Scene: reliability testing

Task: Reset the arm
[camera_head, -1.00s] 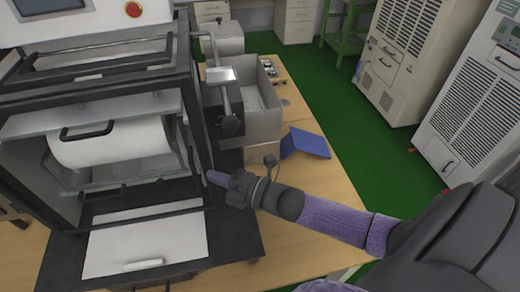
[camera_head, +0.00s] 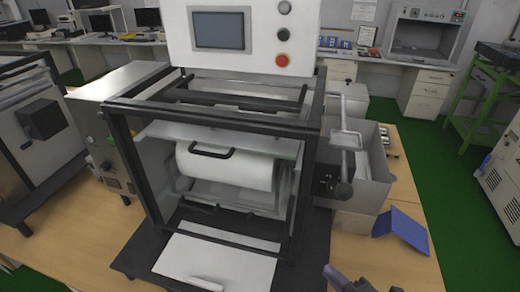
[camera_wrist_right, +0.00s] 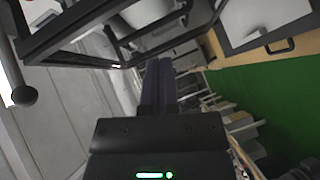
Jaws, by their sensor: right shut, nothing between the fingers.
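My right gripper (camera_head: 334,276) shows at the bottom edge of the head view, right of the machine's base. Its purple fingers are shut and empty, apart from the machine and the blue folder. Most of my right arm is below the picture. In the right wrist view the purple fingers (camera_wrist_right: 158,82) lie together, pointing away from the camera, with nothing between them. My left arm and gripper are not in view.
A black-framed testing machine (camera_head: 225,170) with a white roller stands on the wooden table. A grey bin (camera_head: 362,182) and a blue folder (camera_head: 405,229) lie beyond my gripper.

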